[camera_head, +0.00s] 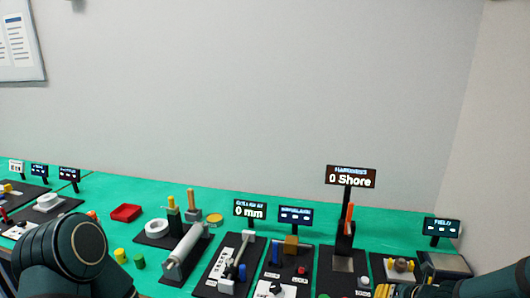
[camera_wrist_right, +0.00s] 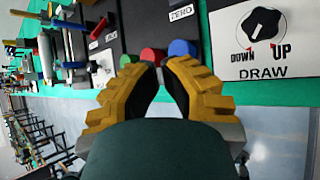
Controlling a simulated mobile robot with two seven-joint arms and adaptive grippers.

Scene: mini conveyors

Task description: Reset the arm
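My left arm (camera_head: 70,250) shows at the bottom left of the head view as a large dark rounded link. Its gripper is outside the picture. My right arm enters at the bottom right, and the yellow fingers of my right gripper (camera_head: 393,291) show low at the picture's edge, near the front of the bench. In the wrist view the right gripper (camera_wrist_right: 161,70) has two ribbed yellow fingers with dark inner pads. A gap shows between them, with nothing held.
A green bench (camera_head: 300,216) carries several small black test stations with signs, one reading "0 Shore" (camera_head: 351,177). A white cylinder (camera_head: 184,253), a red tray (camera_head: 126,212) and a dial (camera_wrist_right: 263,24) stand out.

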